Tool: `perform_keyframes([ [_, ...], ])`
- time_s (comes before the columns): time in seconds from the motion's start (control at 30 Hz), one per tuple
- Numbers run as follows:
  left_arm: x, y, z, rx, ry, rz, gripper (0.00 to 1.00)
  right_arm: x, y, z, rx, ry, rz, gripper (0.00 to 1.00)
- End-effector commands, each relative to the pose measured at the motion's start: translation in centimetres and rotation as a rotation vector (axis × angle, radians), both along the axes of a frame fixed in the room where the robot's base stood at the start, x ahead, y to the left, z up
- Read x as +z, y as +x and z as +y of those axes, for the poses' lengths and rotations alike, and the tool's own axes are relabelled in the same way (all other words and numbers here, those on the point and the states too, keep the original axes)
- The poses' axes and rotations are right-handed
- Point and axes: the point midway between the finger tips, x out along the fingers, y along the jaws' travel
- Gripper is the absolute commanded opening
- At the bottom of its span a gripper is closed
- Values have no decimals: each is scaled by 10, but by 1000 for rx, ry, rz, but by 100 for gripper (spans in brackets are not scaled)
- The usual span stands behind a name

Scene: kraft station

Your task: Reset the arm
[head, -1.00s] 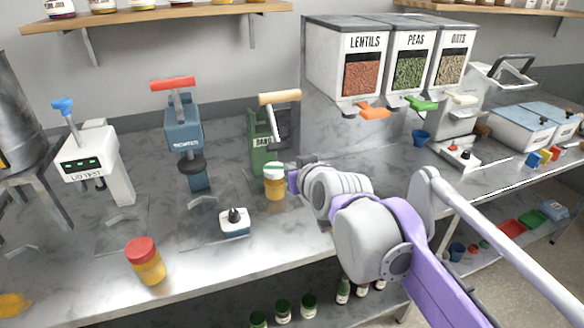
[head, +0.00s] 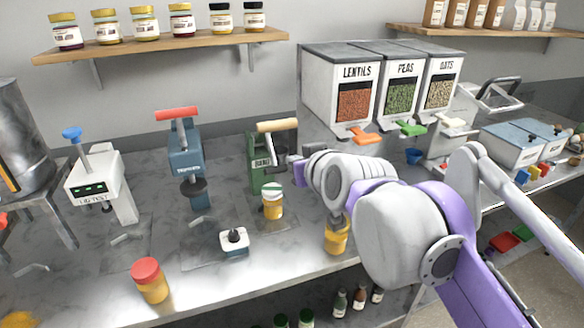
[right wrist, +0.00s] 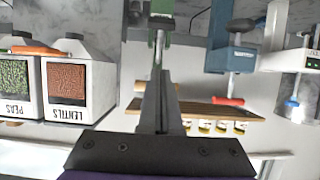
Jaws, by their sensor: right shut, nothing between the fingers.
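My right gripper (head: 284,171) is in front of the green press (head: 262,162), above and beside a yellow jar with a pale, green-topped lid (head: 272,204). It touches no jar that I can see. In the right wrist view its fingers (right wrist: 160,78) are together with nothing between them, pointing towards the green press (right wrist: 160,12). My right arm comes in from the lower right and is extended over the counter. My left gripper is not in view.
A second yellow jar (head: 337,238) stands partly behind my right arm. A red-lidded jar (head: 149,281) is near the counter's front edge. The blue press (head: 185,152), lid tester (head: 95,187) and small white device (head: 234,241) stand left; the lentils dispenser (head: 340,90) is behind the arm.

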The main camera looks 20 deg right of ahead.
Motion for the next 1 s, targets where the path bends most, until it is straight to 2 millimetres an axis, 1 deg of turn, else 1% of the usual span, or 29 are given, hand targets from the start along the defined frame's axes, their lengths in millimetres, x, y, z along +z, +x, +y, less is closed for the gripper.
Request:
perform_keyframes([
  [0.07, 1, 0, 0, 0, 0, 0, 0, 6, -4, 0, 0, 0, 0, 0],
  [0.2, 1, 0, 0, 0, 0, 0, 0, 8, -7, 0, 0, 1, 0, 0],
  [0.57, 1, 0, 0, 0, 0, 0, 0, 8, -6, 0, 0, 1, 0, 0],
  [0.67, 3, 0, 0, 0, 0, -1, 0, 3, -9, 1, 3, 1, 11, 0],
  [0.77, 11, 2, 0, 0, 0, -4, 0, -23, -21, 5, 16, 7, 70, 0],
  [0.87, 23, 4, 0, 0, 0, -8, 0, -73, -48, 10, 31, 10, 180, 0],
  [0.9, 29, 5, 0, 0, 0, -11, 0, -97, -63, 12, 35, 12, 236, 0],
  [0.97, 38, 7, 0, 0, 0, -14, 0, -134, -88, 13, 36, 12, 320, 0],
  [1.0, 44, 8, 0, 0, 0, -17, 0, -157, -106, 13, 32, 12, 373, 0],
])
